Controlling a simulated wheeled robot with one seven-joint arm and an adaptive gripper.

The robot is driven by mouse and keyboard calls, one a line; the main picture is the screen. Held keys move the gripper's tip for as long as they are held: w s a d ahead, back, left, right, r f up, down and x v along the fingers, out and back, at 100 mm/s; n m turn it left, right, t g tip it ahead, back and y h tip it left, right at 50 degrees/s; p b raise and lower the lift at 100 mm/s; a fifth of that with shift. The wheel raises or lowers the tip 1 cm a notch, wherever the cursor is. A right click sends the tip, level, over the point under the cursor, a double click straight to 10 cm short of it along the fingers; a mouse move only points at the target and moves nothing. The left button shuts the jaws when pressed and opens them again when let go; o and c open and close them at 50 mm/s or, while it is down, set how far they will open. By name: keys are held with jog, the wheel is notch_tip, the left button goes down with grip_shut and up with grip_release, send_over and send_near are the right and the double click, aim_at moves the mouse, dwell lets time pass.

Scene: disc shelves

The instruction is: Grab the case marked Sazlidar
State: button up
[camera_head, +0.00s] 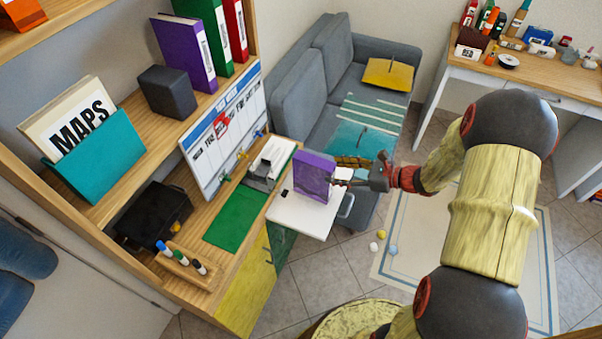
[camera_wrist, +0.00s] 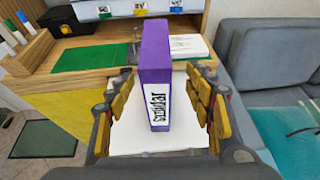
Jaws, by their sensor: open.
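A purple case (camera_head: 313,176) stands upright on a small white surface (camera_head: 290,213) that sticks out from the wooden shelf unit. In the wrist view the purple case (camera_wrist: 155,75) has a white spine label with dark lettering facing me, which seems to read Sazlidar. My gripper (camera_head: 362,172) is right of the case in the head view. In the wrist view my gripper (camera_wrist: 164,115) is open, with one finger on each side of the case. Gaps show between the fingers and the case, so they look apart from it.
A green mat (camera_head: 237,216), a black box (camera_head: 153,213) and a pen holder (camera_head: 190,262) lie on the shelf. A white planner board (camera_head: 224,125) stands behind. A grey sofa (camera_head: 345,80) stands beyond the case. Small balls (camera_head: 381,234) lie on the floor.

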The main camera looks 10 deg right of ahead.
aim_at(314, 167)
jog(key=x, duration=0.2)
jog(key=b+x, duration=0.1)
jog(key=x, duration=0.2)
jog(key=b+x, duration=0.1)
jog(key=x, duration=0.2)
jog(key=shift+s+a+r, duration=0.15)
jog(key=shift+a+r, duration=0.2)
jog(key=shift+r, duration=0.1)
jog(key=shift+w+a+f, duration=0.1)
jog(key=shift+w+a, duration=0.1)
jog(key=shift+w, duration=0.1)
jog(key=shift+c, duration=0.4)
grip_shut()
